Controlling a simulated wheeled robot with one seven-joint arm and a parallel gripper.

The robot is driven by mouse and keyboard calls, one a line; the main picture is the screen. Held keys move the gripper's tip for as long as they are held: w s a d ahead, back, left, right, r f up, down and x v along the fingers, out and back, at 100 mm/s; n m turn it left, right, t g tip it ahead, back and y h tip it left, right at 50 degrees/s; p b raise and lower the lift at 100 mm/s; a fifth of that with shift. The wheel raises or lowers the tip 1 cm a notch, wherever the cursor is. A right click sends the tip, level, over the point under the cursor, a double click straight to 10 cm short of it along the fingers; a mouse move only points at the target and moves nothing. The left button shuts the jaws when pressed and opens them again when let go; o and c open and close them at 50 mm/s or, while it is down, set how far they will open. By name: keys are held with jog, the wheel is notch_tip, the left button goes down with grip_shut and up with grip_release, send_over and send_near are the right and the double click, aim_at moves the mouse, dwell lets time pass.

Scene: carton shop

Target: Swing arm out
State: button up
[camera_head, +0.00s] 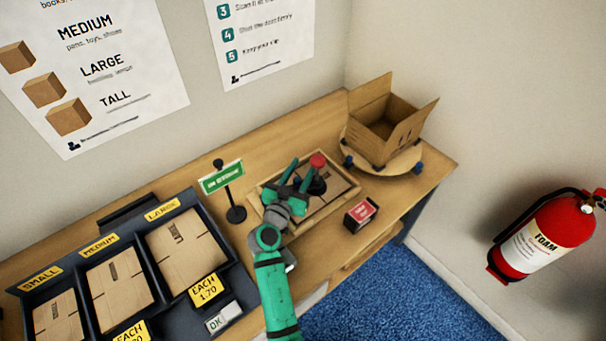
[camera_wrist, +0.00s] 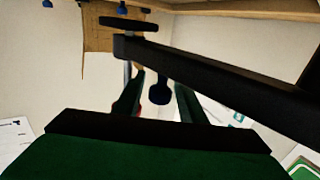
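My green arm reaches up from the bottom of the head view to my gripper (camera_head: 301,172), over a wooden tray (camera_head: 265,187) that holds a flat carton (camera_head: 335,195). The two green fingers stand apart. A red knob (camera_head: 317,160) on a dark stem shows just beside the fingertips; I cannot tell if they touch. In the wrist view my gripper (camera_wrist: 159,82) is open, with a dark blue knob-like piece (camera_wrist: 160,92) between or beyond the fingers. A black bar (camera_wrist: 225,80) crosses in front, and hides part of the right side.
A small red-topped box (camera_head: 361,213) lies right of the tray. An open carton (camera_head: 383,122) stands on a round turntable (camera_head: 405,163) at the back right. A green sign (camera_head: 222,177) stands left of the tray, beside a carton rack (camera_head: 245,283). A fire extinguisher (camera_head: 545,235) hangs at right.

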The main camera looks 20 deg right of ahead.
jog(key=s+a+r, duration=0.4)
jog(key=s+r, duration=0.8)
jog(key=s, duration=0.1)
jog(key=shift+a+r, duration=0.2)
jog(key=shift+s, duration=0.1)
